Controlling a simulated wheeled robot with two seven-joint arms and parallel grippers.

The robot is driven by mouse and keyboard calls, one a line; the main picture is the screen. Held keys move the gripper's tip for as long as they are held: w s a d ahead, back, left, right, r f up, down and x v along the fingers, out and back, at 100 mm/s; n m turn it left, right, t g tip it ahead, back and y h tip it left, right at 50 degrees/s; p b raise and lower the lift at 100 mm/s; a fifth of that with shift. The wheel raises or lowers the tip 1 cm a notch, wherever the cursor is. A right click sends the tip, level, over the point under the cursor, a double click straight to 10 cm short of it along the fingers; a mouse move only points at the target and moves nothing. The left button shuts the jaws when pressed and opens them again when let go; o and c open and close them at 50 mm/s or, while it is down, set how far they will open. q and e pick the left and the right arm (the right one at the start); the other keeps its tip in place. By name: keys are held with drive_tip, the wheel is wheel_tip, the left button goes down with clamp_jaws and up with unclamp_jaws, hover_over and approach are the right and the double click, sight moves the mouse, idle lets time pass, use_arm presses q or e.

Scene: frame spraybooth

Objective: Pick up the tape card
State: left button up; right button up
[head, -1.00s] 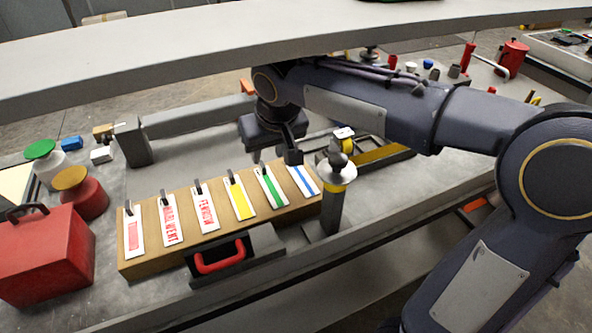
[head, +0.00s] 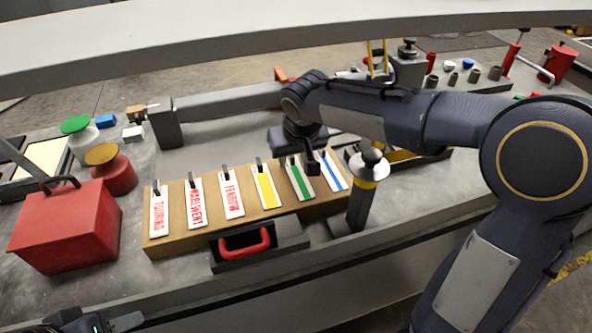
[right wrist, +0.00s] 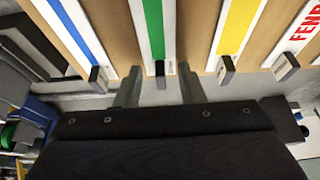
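A row of white cards hangs from dark clips on a tan board (head: 185,228). Three bear red lettering, one of them reading FENDOW (head: 231,198). The others have a yellow stripe (head: 267,188), a green stripe (head: 300,181) and a blue stripe (head: 334,172). I cannot tell which is the tape card. My right gripper (head: 310,160) is at the clipped end of the green-striped card. In the right wrist view its fingers (right wrist: 160,78) are open, either side of that card's clip (right wrist: 160,69), holding nothing visible. My left gripper (head: 110,323) shows only partly at the bottom left.
A knobbed post (head: 363,190) stands right of the board, and a black case with a red handle (head: 245,242) sits before it. A red box (head: 68,228) stands left. A grey beam (head: 300,45) crosses above my right arm.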

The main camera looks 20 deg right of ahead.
clamp_jaws()
drive_tip(key=shift+r, duration=0.1)
